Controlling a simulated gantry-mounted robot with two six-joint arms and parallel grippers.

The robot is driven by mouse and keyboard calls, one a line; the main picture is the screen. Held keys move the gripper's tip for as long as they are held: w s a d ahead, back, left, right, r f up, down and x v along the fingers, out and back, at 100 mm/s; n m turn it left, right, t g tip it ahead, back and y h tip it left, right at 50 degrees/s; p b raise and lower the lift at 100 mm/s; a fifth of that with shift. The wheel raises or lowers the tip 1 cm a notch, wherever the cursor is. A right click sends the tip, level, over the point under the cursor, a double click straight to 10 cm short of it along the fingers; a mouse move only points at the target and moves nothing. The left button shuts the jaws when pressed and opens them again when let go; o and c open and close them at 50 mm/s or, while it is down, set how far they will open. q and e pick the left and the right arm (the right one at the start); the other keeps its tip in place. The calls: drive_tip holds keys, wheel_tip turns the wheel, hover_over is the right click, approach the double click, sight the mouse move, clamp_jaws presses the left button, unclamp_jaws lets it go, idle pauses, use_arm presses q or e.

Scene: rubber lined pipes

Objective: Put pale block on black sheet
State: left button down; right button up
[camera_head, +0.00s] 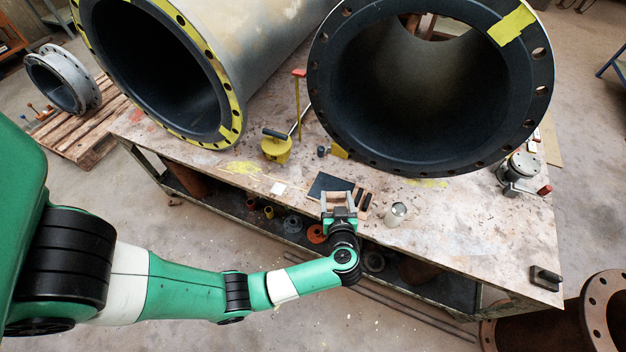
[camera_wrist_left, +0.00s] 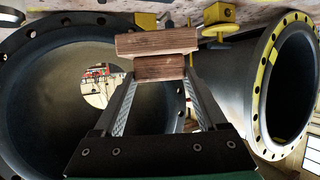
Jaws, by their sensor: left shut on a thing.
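My left gripper (camera_head: 338,201) is over the front edge of the workbench, just in front of the black sheet (camera_head: 322,184). It is shut on a brown wooden block (camera_wrist_left: 160,68), which shows between the fingers in the left wrist view. There the wood shows as a wider upper part and a narrower lower part; I cannot tell whether these are one piece. The gripper hides part of the black sheet's near side. A small pale, flat square (camera_head: 278,188) lies on the bench left of the sheet. My right gripper is not in view.
Two large rubber-lined pipes, left (camera_head: 160,70) and right (camera_head: 432,90), stand behind the sheet. A yellow tool (camera_head: 276,147), a pale cylinder (camera_head: 397,214) and dark strips (camera_head: 365,202) are nearby.

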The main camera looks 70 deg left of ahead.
sight(333, 184)
use_arm(q)
drive_tip(key=shift+w+d, duration=0.25)
drive_tip(key=shift+w, duration=0.05)
drive_tip(key=shift+w+d, duration=0.45)
drive_tip(key=shift+d, duration=0.05)
drive_tip(key=f+b+x, duration=0.1)
drive_tip(key=b+x, duration=0.2)
drive_tip(key=x, duration=0.2)
drive_tip(key=s+f+b+x, duration=0.1)
drive_tip(key=b+x, duration=0.3)
drive_tip(key=x, duration=0.1)
drive_tip(key=f+b+x, duration=0.1)
drive_tip(key=b+x, duration=0.2)
drive_tip(key=x, duration=0.2)
drive_tip(key=shift+s+d+f+b, duration=0.15)
drive_tip(key=shift+s+f+b, duration=0.1)
drive_tip(key=shift+b, duration=0.1)
drive_tip(key=shift+r, duration=0.1)
drive_tip(key=f+b, duration=0.2)
drive_tip(key=a+f+b, duration=0.1)
drive_tip(key=f+b, duration=0.1)
drive_tip(key=shift+w+f+b, duration=0.15)
drive_tip(key=shift+b, duration=0.2)
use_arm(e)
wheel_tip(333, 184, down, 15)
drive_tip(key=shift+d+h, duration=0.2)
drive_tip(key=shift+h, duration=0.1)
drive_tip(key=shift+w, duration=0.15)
